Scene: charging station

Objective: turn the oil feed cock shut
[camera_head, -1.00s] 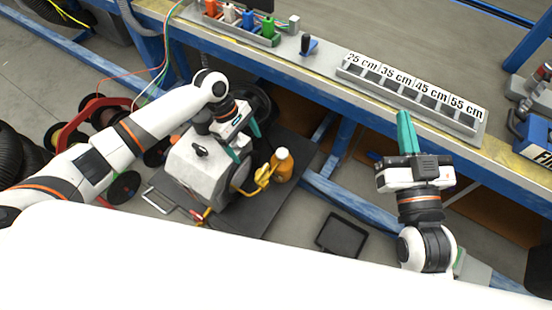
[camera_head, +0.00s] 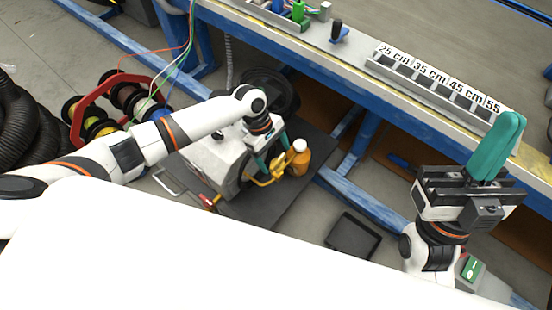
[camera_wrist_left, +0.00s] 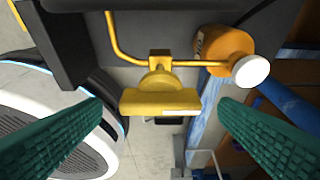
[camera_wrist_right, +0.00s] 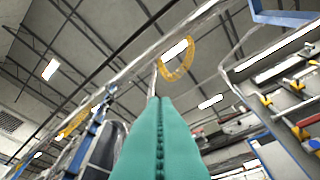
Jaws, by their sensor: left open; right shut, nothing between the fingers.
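The oil feed cock is a yellow valve with a wide flat handle (camera_wrist_left: 160,100) on a thin yellow pipe (camera_wrist_left: 118,42). In the left wrist view the handle lies crosswise, between and beyond my open left fingers (camera_wrist_left: 160,130), with clear space on both sides. In the head view my left gripper (camera_head: 272,153) is beside the grey machine (camera_head: 213,157), close to the yellow pipework (camera_head: 280,172). An orange bottle with a white cap (camera_head: 301,160) stands right of the pipework. My right gripper (camera_head: 495,148) is shut and empty, pointing up near the bench's front edge.
A workbench (camera_head: 350,62) with a labelled cm rack (camera_head: 435,85) runs across the back. Blue frame beams (camera_head: 360,190) pass under it. A red-framed rack of cable spools (camera_head: 78,112) stands left. A dark tray (camera_head: 353,237) lies on the floor.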

